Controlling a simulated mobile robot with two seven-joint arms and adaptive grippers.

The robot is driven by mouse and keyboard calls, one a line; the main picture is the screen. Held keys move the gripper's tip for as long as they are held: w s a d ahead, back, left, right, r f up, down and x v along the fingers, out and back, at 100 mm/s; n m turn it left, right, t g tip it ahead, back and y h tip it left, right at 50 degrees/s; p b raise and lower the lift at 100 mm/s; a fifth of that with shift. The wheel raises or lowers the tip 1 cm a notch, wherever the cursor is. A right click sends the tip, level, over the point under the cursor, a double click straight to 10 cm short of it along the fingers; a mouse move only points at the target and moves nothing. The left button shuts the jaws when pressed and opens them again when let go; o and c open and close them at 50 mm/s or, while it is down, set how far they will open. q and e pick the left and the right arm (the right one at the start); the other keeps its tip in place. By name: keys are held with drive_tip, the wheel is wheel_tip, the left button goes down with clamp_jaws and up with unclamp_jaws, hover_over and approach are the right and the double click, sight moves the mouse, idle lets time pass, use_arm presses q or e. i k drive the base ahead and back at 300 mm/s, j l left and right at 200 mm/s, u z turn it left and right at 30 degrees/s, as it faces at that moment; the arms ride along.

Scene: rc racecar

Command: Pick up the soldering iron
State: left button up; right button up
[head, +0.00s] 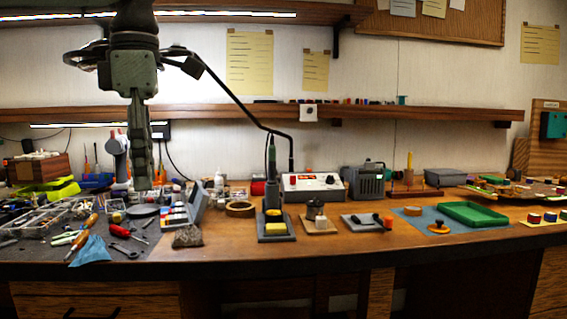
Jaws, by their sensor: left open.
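The soldering iron (271,163) appears to be the dark green handle standing upright in its stand (277,237), near the middle of the bench in the head view. The stand has a yellow sponge at its front. The iron's tip is hidden in the holder. My left gripper (141,183) points downward at the left of the view, well to the left of the iron and apart from it. It is open, and I see nothing in it; its fingers nearly overlap from this angle. My right gripper is not in view.
A white soldering station (311,187) stands behind the stand, with a dark lamp arm (240,103) slanting above it. A tape roll (240,209) and a grey meter (184,208) lie to the left. The left bench is cluttered with tools. A shelf (440,113) runs behind.

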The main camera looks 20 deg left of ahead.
sight(272, 180)
drive_tip(key=i, duration=1.45)
